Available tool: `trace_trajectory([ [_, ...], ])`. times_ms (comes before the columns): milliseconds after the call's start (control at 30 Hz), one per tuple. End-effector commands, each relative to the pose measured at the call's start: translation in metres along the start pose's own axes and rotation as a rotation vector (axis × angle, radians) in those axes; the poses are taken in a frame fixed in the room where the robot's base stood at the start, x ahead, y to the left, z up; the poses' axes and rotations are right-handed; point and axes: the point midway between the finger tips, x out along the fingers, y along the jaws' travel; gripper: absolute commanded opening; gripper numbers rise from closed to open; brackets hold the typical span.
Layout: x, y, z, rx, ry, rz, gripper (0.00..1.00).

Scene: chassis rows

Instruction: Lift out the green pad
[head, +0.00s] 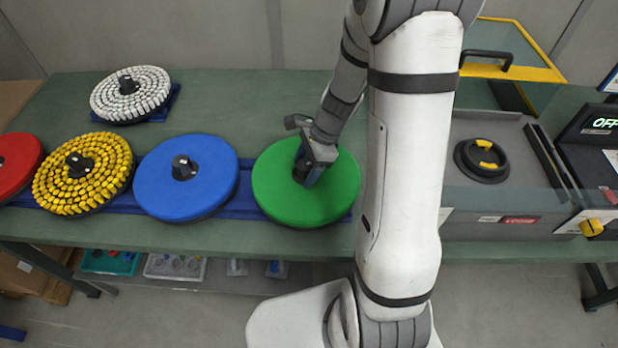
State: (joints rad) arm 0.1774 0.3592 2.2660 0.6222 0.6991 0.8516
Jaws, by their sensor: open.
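The green pad (275,193) is a round flat disc lying on the blue rail on the bench, right of the blue pad. My gripper (307,180) points down at the middle of the green pad, where the other discs have a black hub. The jaws are open. The green pad's own hub is hidden behind the gripper, so I cannot tell whether the fingers are around it or above it.
Left along the blue rail (247,198) lie a blue pad (205,170), a yellow bristled disc (80,198) and a red pad (15,165). A white bristled disc (128,92) sits behind. A machine with a black knob (482,162) and a raised yellow-framed cover (520,75) stands right.

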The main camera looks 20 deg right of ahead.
Motion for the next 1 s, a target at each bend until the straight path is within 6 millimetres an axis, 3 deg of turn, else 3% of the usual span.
trace_trajectory([
  [167,-0.0001,0.0000,0.0001,-0.001,0.000,0.000,0.63],
  [900,0.0002,0.0007,0.0006,-0.002,0.000,0.002,0.02],
  [1000,0.0003,0.0008,0.0006,-0.002,0.000,0.002,0.00],
])
